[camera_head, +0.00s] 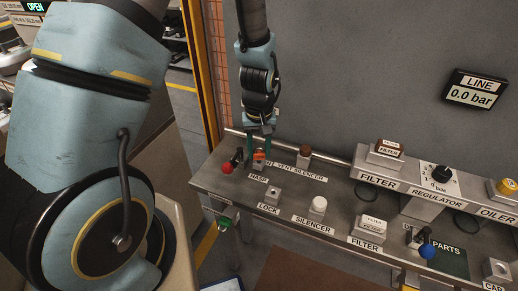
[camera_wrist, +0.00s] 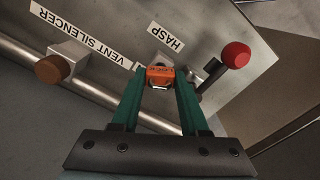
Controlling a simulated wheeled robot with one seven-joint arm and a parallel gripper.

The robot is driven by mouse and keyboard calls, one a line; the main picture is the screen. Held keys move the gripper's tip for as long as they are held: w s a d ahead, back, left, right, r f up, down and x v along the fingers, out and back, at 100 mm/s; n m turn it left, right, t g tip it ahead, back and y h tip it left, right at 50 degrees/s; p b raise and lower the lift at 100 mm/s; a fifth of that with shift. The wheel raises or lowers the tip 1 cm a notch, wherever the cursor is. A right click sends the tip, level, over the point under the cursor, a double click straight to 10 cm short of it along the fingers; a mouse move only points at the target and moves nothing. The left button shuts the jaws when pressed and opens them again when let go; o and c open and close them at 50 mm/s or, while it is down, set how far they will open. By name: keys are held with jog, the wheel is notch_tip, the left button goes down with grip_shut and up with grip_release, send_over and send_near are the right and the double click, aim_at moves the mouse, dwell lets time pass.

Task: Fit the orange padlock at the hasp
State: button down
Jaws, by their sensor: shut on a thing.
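My gripper (camera_head: 260,137) reaches down at the left end of the bench, and its green fingers also show in the wrist view (camera_wrist: 160,82). It is shut on the orange padlock (camera_wrist: 160,73), a small block with dark lettering held between the fingertips. The padlock also shows in the head view (camera_head: 259,155), just above the bench near the HASP label (camera_head: 257,178). In the wrist view a small metal piece, perhaps the hasp (camera_wrist: 159,60), shows just beyond the padlock. I cannot tell whether they touch or whether the shackle is through it.
A red-knobbed lever (camera_head: 227,168) stands close to the left of my gripper. A brown-capped vent silencer (camera_head: 304,154) is to the right. A metal LOCK block (camera_head: 272,194) and a white-topped silencer (camera_head: 319,206) sit nearer the front. A grey wall panel (camera_head: 340,70) rises behind.

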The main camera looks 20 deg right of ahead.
aim_at(259, 148)
jog(key=shift+f+b, duration=0.4)
jog(key=shift+f, duration=0.3)
jog(key=shift+c, duration=1.7)
grip_release()
jog(key=shift+r, duration=0.15)
notch_tip(259, 148, up, 11)
jog(key=shift+f+b, duration=0.2)
jog(key=shift+b, duration=0.95)
jog(key=a+r, duration=0.2)
jog(key=a, duration=1)
jog(key=w+a+r+n+t, duration=0.1)
jog(key=a+r, duration=0.1)
jog(key=a, duration=1.1)
jog(key=shift+a+r+t, duration=0.2)
jog(key=shift+r+t, duration=0.1)
jog(key=shift+r, duration=0.1)
